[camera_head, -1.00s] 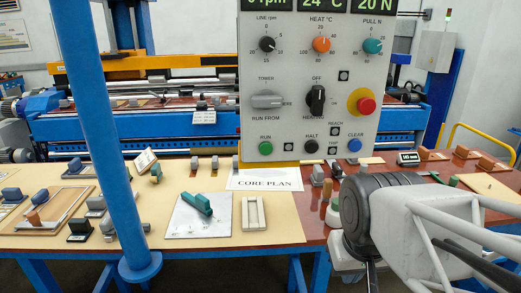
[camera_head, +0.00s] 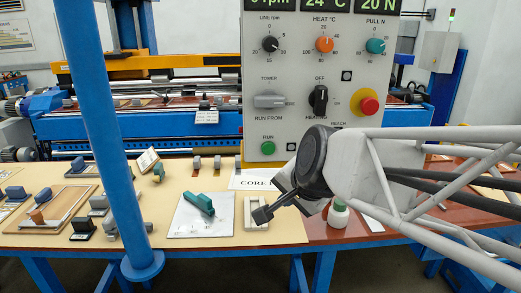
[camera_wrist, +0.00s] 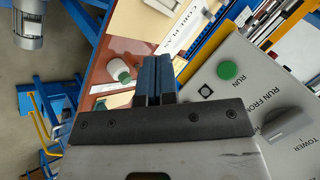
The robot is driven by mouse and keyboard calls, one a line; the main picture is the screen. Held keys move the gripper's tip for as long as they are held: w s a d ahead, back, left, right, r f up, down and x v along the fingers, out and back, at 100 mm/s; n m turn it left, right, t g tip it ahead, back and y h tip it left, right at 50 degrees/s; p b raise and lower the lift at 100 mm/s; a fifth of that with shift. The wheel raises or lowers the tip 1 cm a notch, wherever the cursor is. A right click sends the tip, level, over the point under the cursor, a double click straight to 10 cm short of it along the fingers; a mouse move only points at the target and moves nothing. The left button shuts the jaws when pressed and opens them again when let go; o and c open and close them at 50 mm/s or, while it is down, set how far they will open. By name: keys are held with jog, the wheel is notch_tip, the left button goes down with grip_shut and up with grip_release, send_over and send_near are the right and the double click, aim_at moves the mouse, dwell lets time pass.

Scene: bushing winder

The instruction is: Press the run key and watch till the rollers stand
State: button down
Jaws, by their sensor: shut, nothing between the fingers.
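The green run key (camera_head: 268,148) sits at the lower left of the grey control panel (camera_head: 300,90), under the word RUN. It also shows in the wrist view (camera_wrist: 228,71), right of my fingers. My gripper (camera_head: 261,215) is in front of and below the panel in the head view, apart from the key. In the wrist view its dark blue fingers (camera_wrist: 154,72) are together, with nothing between them. The rollers (camera_head: 180,80) lie across the machine behind the table, partly hidden by the panel. Whether they turn cannot be told. The line display (camera_head: 269,4) is cut off at the top.
A blue post (camera_head: 97,130) stands at the front left. The table (camera_head: 100,250) holds a green-handled piece (camera_head: 199,204), a white bottle (camera_head: 338,213) and several small blocks. A red stop button (camera_head: 369,106) is on the panel's right. My arm hides the panel's lower right.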

aim_at(268, 149)
jog(key=w+a+r+m, duration=0.1)
jog(key=w+a+r+m+t, duration=0.1)
jog(key=w+a, duration=0.1)
jog(key=shift+w+r+m+y, duration=0.2)
jog(key=shift+r+m+y, duration=0.15)
jog(key=shift+m+y, duration=0.05)
jog(key=shift+w, duration=0.1)
jog(key=shift+w, duration=4.3)
